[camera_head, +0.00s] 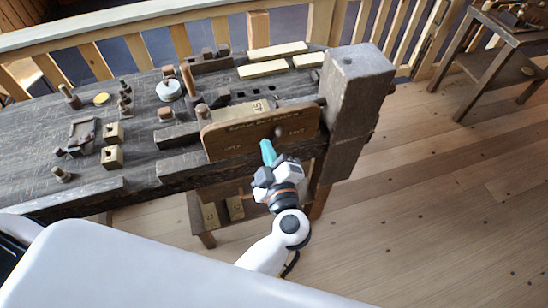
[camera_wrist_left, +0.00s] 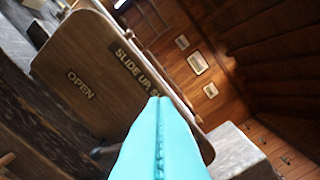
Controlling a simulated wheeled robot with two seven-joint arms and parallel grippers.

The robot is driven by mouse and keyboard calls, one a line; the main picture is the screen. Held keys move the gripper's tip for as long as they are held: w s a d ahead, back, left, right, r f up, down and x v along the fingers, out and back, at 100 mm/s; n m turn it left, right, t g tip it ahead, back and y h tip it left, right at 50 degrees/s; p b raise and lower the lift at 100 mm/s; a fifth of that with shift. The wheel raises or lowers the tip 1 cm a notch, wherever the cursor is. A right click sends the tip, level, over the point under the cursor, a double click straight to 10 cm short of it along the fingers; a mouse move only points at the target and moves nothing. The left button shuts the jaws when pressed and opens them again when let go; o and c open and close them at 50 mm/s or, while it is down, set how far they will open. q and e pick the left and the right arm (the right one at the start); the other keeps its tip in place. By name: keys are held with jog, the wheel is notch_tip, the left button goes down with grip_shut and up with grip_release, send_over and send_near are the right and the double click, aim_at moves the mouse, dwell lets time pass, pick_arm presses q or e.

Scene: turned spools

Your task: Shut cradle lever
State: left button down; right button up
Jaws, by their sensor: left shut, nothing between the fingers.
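A brown wooden panel (camera_head: 225,142) with rounded corners stands on the bench's front edge, with lettering along its top. In the left wrist view the panel (camera_wrist_left: 95,45) reads "OPEN" on one side. A small dark knob (camera_head: 278,131), seemingly the cradle lever, sits on the panel face between two faint words. A dark rod (camera_wrist_left: 104,150) shows beside my fingers in the wrist view, partly hidden by them. My left gripper (camera_head: 267,150) has teal fingers, pressed together and empty, just in front of and below the knob. I cannot tell whether they touch it. My right gripper is not in view.
The dark wooden bench (camera_head: 140,185) holds several small blocks, spools and pegs. A thick wooden post (camera_head: 355,90) rises at its right end, close to the panel. A small side table (camera_head: 490,65) stands at the far right. The floor (camera_head: 440,200) right of the bench is clear.

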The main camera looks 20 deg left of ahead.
aim_at(274, 143)
pick_arm(q)
jog(key=p+x, duration=0.1)
jog(key=x, duration=0.3)
jog(key=shift+w+r, duration=0.1)
jog(key=shift+r, duration=0.1)
jog(key=shift+w+d+f, duration=0.4)
jog(key=shift+w+f, duration=0.05)
jog(key=shift+f, duration=0.1)
jog(key=shift+w+d+f, duration=0.4)
jog(key=shift+f, duration=0.2)
jog(key=shift+w+d+f, duration=0.25)
jog(key=shift+w+f, duration=0.05)
